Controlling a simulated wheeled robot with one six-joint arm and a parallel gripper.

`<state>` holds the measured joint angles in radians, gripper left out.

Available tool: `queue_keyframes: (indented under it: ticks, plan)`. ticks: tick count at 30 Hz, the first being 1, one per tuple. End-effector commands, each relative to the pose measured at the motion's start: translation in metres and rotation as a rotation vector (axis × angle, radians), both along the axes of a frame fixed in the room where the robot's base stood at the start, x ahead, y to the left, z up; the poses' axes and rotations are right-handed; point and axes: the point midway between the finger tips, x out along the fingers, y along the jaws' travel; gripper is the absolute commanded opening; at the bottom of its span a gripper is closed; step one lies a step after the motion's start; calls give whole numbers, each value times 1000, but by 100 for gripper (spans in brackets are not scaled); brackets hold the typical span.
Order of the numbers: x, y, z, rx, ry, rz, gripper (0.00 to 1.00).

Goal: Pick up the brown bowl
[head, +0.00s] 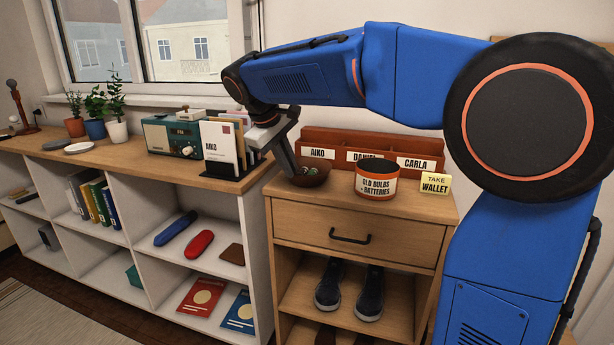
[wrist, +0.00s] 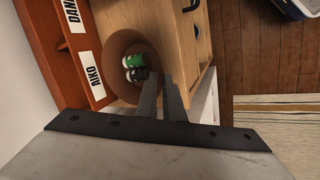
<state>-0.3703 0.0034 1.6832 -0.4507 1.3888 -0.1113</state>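The brown bowl (head: 315,178) is at the left end of the small wooden cabinet's top, in front of the letter rack. In the wrist view the bowl (wrist: 117,49) shows its inside, with green and dark-and-white battery-like items (wrist: 133,66) in it. My gripper (head: 292,172) reaches down to the bowl's left side. In the wrist view the fingers (wrist: 163,82) are close together at the bowl's rim, one on the inner side and one on the outer side, with only a narrow gap between them. The fingers hide that part of the wall.
An old bulbs and batteries tin (head: 376,183) stands just right of the bowl. The red-brown letter rack (head: 330,139) is close behind. A letter holder (head: 226,148) and a green radio (head: 172,136) stand on the shelf to the left. A yellow note (head: 435,184) is at right.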

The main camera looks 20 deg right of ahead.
Motion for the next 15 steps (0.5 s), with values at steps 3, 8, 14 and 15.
queue_keyframes:
  ticks: [3,8,14,15]
  plan:
    - [5,-5,-16,-1,2,-1,8]
    - [9,-11,-30,0,1,0,8]
    - [10,-12,-34,0,-1,0,8]
    - [10,-12,-34,0,-1,0,8]
